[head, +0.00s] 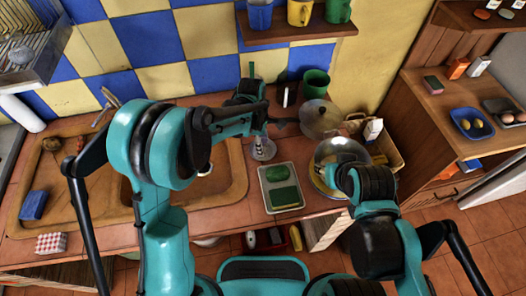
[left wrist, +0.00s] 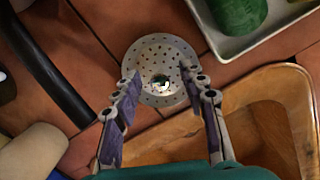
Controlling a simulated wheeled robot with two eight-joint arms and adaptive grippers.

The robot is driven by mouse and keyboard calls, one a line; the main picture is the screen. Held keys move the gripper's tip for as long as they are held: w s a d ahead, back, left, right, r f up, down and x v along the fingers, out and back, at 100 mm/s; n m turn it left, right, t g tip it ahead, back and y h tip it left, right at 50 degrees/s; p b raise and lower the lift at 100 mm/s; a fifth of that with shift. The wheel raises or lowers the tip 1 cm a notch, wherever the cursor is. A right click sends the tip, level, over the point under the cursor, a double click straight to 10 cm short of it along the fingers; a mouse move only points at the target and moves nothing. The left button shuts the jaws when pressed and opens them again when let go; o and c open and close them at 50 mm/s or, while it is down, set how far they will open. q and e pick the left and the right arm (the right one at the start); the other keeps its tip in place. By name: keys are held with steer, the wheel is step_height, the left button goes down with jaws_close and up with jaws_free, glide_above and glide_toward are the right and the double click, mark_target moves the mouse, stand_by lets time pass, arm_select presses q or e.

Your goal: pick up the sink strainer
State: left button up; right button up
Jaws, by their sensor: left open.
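The sink strainer is a round, pale metal disc with small holes and a dark central knob. It lies on the tiled counter in the left wrist view (left wrist: 165,50), and shows in the head view (head: 264,153) between the sink and a tray. My left gripper (left wrist: 161,82) is open, its two fingers on either side of the strainer's near part. Whether the fingers touch it I cannot tell. In the head view the left gripper (head: 259,138) is just above the strainer. My right arm shows at the right, but its gripper does not show.
The wooden sink (head: 235,190) is to the left. A pot (head: 320,120), a green cup (head: 316,82) and a metal bowl (head: 340,150) stand nearby.

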arm_select(q)
steer(key=shift+f, duration=0.35)
steer(key=shift+r, duration=0.1)
steer(key=shift+c, duration=0.3)
jaws_close()
